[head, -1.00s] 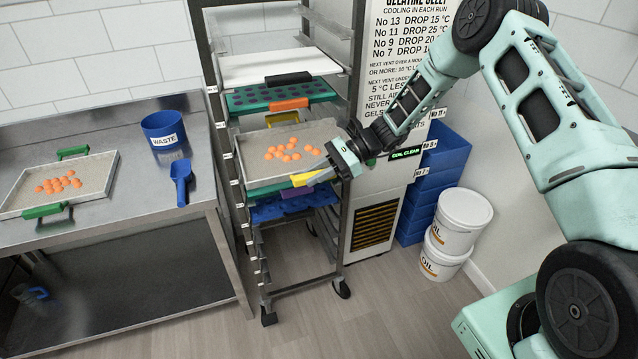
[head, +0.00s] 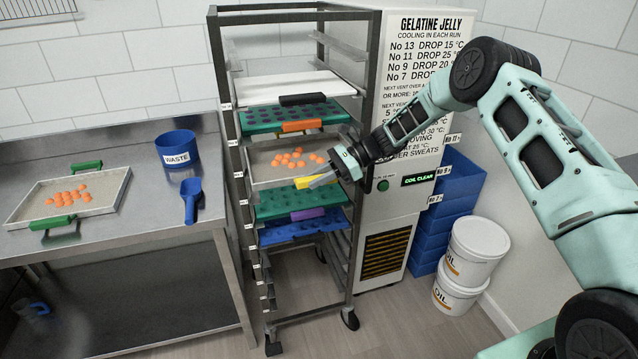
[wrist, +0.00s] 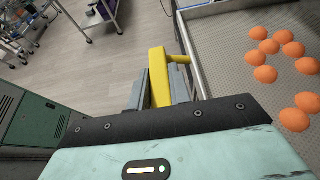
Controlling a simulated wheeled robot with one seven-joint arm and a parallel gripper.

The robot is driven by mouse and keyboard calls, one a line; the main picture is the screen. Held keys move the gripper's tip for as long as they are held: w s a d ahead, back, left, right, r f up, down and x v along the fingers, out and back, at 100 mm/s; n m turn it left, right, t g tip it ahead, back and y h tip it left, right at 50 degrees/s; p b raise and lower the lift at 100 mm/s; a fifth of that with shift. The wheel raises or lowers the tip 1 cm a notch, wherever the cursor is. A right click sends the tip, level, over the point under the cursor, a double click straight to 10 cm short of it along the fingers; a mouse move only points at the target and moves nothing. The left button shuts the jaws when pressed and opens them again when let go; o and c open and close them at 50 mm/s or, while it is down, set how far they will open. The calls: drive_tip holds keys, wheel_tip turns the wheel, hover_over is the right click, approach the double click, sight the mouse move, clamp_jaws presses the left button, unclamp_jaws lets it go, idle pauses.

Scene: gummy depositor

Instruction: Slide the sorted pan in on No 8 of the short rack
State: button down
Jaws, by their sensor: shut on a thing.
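A shallow metal pan (head: 262,180) with several orange gummies (head: 297,158) sits within the rack (head: 357,180), below the green mould tray with an orange handle. My gripper (head: 322,181) is shut on the pan's yellow front handle (head: 303,183) at the rack's open front. In the wrist view, the fingers are on either side of the yellow handle (wrist: 158,75), with the pan (wrist: 222,50) and its gummies to the right. The pan looks about level. The pan's far end is hidden, and the slot numbers on the rack's labels are too small to read.
Above are a white tray (head: 270,90) and the green tray (head: 260,120). The steel table (head: 150,215) holds another gummy pan (head: 100,205), a waste tub (head: 177,150) and a blue scoop (head: 191,198).

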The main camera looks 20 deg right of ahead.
drive_tip(key=shift+f, duration=0.15)
idle(0.7)
drive_tip(key=c, duration=1.2)
unclamp_jaws()
drive_tip(key=shift+d, duration=0.1)
drive_tip(key=b+v, duration=0.5)
drive_tip(key=v, duration=1.2)
drive_tip(key=shift+b, duration=0.3)
drive_tip(key=shift+d, duration=0.15)
